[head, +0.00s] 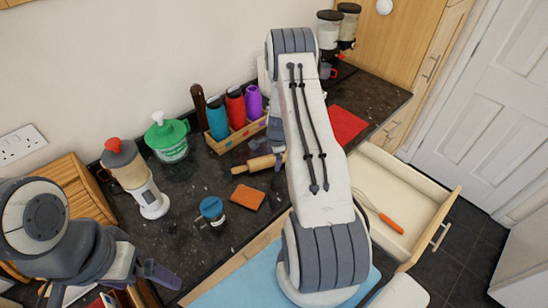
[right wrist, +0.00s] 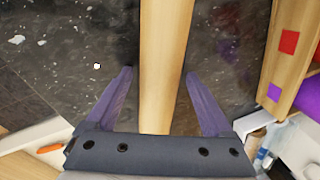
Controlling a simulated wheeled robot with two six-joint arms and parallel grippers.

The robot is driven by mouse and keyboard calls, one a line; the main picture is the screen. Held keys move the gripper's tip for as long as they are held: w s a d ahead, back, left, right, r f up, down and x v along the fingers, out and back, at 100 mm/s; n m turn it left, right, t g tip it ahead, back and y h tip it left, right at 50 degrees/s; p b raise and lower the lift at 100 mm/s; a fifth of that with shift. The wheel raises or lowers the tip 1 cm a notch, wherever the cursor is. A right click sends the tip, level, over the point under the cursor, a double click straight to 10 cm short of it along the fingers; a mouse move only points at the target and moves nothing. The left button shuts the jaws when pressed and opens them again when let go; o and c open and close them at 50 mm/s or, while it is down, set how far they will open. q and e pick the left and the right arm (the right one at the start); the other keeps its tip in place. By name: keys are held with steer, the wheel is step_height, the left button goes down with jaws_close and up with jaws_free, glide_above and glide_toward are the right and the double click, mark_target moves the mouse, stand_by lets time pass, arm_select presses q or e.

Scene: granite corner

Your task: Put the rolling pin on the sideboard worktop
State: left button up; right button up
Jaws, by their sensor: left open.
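The wooden rolling pin (head: 262,163) lies over the dark speckled granite worktop (head: 190,215), in front of a wooden crate of bottles. In the right wrist view the pin (right wrist: 165,60) runs between the two purple-grey fingers of my right gripper (right wrist: 160,90). Gaps show between the pin and both fingers, so this gripper looks open around it. In the head view my right arm hides most of this gripper and the pin's right end. My left gripper (head: 150,278) is open and empty at the lower left, near the worktop's front edge. I cannot tell which surface is the sideboard worktop.
A wooden crate (head: 240,135) holds several bottles. A green-lidded jar (head: 168,138), a blender (head: 135,175), a blue-topped jar (head: 212,210), an orange cloth (head: 248,197) and a red mat (head: 347,125) are on the granite. An open drawer (head: 400,200) holds an orange-handled whisk (head: 390,222).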

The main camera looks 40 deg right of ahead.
steer(key=shift+r, duration=0.1)
steer(key=shift+r, duration=0.45)
step_height(320, 180, up, 11)
steer(key=s+b, duration=0.2)
steer(key=b, duration=0.1)
steer(key=shift+a+b, duration=0.3)
steer(key=shift+a, duration=0.05)
steer(key=shift+s, duration=0.1)
